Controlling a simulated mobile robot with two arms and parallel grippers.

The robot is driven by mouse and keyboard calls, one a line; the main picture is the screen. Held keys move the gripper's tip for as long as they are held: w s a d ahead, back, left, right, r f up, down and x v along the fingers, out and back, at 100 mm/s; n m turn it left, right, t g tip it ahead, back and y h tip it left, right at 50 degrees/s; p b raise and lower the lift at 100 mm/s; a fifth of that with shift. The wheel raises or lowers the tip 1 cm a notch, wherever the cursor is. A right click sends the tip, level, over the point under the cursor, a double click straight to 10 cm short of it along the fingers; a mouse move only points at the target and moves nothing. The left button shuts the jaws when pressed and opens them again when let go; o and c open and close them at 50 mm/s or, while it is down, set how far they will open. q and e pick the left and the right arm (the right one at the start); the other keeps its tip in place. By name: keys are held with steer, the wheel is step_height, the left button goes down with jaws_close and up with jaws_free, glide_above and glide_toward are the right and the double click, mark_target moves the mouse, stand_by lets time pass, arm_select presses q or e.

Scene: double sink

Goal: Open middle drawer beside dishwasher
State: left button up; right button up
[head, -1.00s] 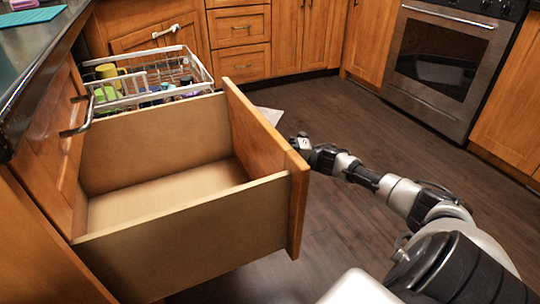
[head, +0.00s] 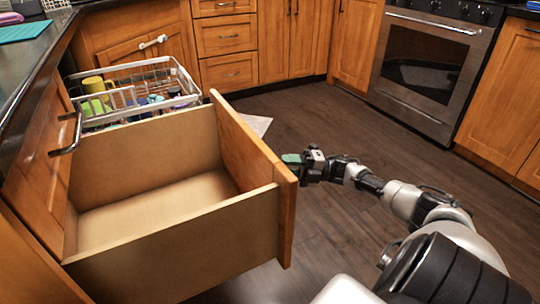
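A wooden drawer (head: 180,245) is pulled far out of the cabinet on the left and looks empty inside. Its front panel (head: 250,160) faces right, and any handle on that face is hidden. My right gripper (head: 292,159) is just beyond the right side of the drawer front, its tip partly hidden by or close to the panel. I cannot tell whether it touches the drawer or how its fingers stand. The dishwasher's white rack (head: 150,72), holding cups and dishes, is out behind the drawer. My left gripper is not in view.
A metal bar handle (head: 68,136) sticks out from the cabinet face above the drawer. A dark counter (head: 30,50) runs along the left. An oven (head: 432,65) and wooden cabinets line the back. The floor (head: 330,115) between is open, with a light flat piece (head: 258,125) behind the drawer.

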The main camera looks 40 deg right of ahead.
steer(key=v, duration=0.3)
steer(key=shift+s+d, duration=0.2)
steer(key=shift+d, duration=0.05)
stand_by(0.4)
